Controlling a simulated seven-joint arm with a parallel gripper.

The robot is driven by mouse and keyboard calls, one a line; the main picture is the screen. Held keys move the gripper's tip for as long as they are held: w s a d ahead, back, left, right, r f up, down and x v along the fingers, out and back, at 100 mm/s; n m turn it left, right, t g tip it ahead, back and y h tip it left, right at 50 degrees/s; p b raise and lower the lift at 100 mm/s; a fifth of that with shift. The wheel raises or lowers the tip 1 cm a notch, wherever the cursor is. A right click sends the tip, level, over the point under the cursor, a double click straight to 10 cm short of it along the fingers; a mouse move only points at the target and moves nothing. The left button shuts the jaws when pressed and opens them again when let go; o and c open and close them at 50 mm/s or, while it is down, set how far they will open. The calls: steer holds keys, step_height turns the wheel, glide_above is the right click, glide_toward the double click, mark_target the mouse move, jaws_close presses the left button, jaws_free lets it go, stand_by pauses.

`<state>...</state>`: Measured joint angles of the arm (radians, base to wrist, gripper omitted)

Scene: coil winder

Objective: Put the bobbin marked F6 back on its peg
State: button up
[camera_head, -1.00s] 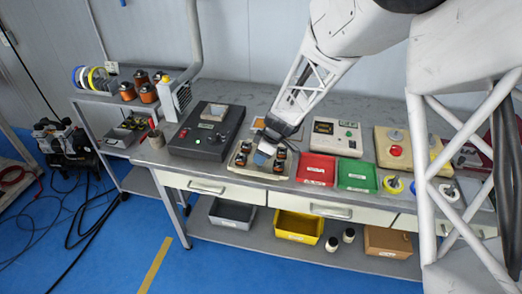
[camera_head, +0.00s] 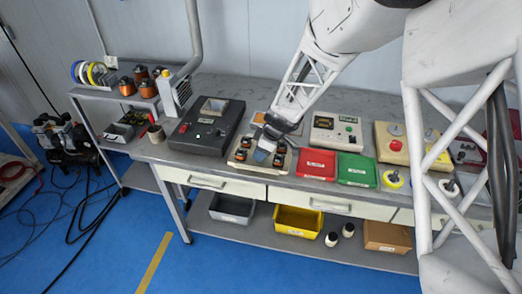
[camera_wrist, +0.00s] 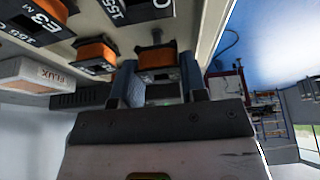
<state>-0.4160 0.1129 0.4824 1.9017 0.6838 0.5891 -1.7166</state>
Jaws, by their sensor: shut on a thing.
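My gripper (camera_wrist: 160,88) is shut on a bobbin with an orange winding (camera_wrist: 157,55), which sits between the two fingers in the wrist view. No mark on this bobbin can be read. In the head view my gripper (camera_head: 265,150) is low over the beige peg board (camera_head: 237,163) and hides part of it. Other orange-wound bobbins with dark flanges stand on the board; one in the wrist view is marked E3 (camera_wrist: 40,28). Another dark flange (camera_wrist: 140,12) shows at the top edge. Whether the held bobbin touches the board or a peg cannot be told.
A black machine (camera_head: 206,128) stands left of the board. A red tray (camera_head: 316,164) and a green tray (camera_head: 356,169) lie to its right. A control box (camera_head: 336,131) is behind them. A box marked FLUX (camera_wrist: 45,74) shows in the wrist view.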

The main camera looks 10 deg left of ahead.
steer(key=shift+f, duration=0.95)
steer(key=o, duration=1)
steer(key=shift+r, duration=0.1)
steer(key=shift+v, duration=3.85)
